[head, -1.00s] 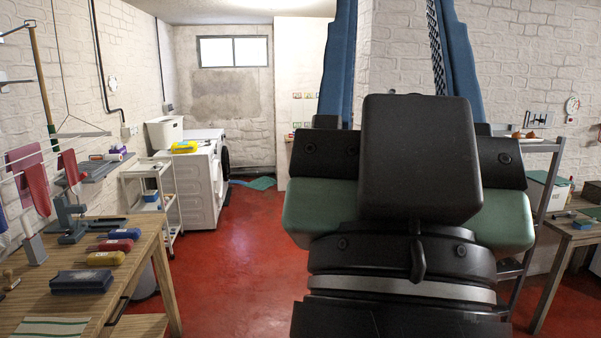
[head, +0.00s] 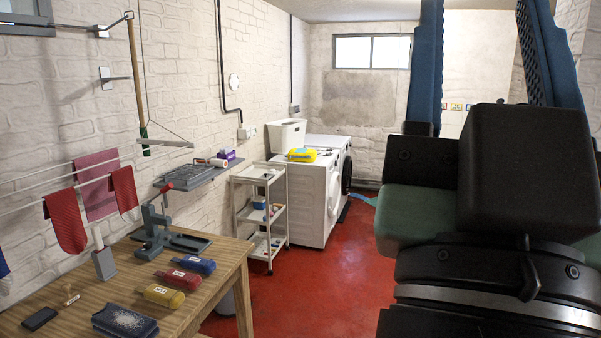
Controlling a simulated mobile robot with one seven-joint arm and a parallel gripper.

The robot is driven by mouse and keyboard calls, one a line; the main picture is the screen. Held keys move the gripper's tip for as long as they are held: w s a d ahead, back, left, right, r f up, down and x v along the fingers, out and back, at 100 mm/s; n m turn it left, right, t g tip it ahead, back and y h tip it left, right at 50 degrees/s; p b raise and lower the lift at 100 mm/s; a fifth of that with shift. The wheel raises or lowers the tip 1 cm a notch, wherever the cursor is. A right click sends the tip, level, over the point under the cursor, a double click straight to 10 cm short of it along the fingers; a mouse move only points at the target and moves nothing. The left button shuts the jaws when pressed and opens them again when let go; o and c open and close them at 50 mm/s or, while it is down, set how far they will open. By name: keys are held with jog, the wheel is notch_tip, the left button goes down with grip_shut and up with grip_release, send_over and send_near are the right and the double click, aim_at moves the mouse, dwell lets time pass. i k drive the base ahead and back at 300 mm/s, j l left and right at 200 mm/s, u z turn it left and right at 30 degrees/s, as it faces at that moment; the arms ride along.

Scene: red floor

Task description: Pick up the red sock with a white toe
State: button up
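My gripper (head: 485,45) fills the right side of the head view, seen from behind. Two red cloths hang on the drying rack at the left, one longer in front (head: 66,221) and one farther along (head: 124,189).
Beyond are a white trolley (head: 262,182), a washing machine (head: 318,200) and a white basket (head: 287,134). Red floor (head: 315,285) is open between bench and arm.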

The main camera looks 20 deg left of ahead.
aim_at(121, 182)
jog(key=i+u, duration=0.3)
jog(key=i, duration=0.2)
jog(key=i+u, duration=0.3)
jog(key=i, duration=0.25)
jog(key=i+l+u, duration=0.3)
jog(key=i, duration=0.2)
jog(key=j, duration=0.1)
